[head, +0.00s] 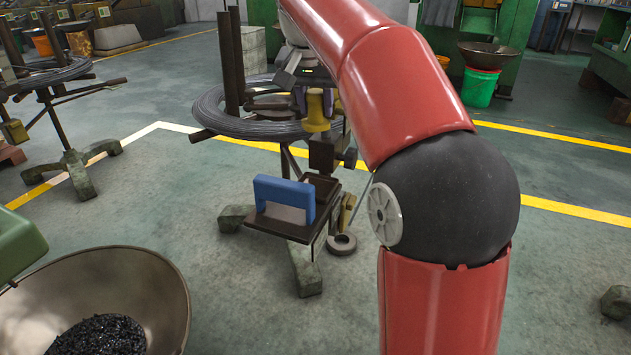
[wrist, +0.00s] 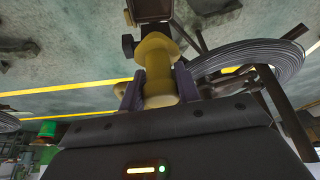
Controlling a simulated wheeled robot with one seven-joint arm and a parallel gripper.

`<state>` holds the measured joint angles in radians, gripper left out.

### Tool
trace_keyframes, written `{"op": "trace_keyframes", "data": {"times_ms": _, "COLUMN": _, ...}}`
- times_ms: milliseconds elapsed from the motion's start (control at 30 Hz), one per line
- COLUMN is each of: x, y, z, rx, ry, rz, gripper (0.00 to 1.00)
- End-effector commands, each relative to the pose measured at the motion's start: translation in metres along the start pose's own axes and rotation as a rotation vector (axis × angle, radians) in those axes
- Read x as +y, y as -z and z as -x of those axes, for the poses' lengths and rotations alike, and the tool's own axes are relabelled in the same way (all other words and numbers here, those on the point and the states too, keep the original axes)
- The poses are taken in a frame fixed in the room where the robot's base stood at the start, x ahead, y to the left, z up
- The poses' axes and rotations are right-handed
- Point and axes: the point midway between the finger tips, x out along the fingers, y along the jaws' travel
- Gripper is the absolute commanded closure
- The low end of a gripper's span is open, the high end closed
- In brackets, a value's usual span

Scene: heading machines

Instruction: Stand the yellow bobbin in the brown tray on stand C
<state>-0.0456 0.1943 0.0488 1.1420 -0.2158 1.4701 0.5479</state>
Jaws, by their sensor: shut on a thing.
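My gripper (head: 315,98) is shut on the yellow bobbin (head: 316,122) and holds it upright in front of the wire coil. In the wrist view the bobbin (wrist: 157,68) sits between two purple fingers, its lower flange pointing away from the camera. A small open brown tray (head: 324,188) rests on a dark low shelf, below the bobbin in the head view. Its inside is only partly visible. No letter is readable on the stand.
A blue block-like holder (head: 284,192) stands left of the tray on the shelf (head: 275,229). A dark block (head: 322,155) shows between bobbin and tray. The wire coil (head: 235,122) is behind. A grey ring (head: 342,244) lies beside the stand. A large bowl (head: 150,285) is front left.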

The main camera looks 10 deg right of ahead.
Motion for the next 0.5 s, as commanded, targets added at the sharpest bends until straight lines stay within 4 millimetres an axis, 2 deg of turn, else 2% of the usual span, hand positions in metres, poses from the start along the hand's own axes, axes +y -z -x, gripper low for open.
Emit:
{"op": "trace_keyframes", "data": {"times_ms": 33, "x": 0.001, "y": -0.009, "z": -0.019, "rx": -0.002, "ry": -0.002, "rz": 0.001, "gripper": 0.92}}
{"op": "trace_keyframes", "data": {"times_ms": 200, "x": 0.001, "y": -0.025, "z": -0.059, "rx": -0.002, "ry": -0.002, "rz": 0.000, "gripper": 0.92}}
{"op": "trace_keyframes", "data": {"times_ms": 333, "x": 0.001, "y": -0.034, "z": -0.082, "rx": -0.001, "ry": -0.001, "rz": 0.000, "gripper": 0.92}}
{"op": "trace_keyframes", "data": {"times_ms": 500, "x": 0.000, "y": -0.039, "z": -0.094, "rx": 0.001, "ry": 0.000, "rz": 0.000, "gripper": 0.92}}
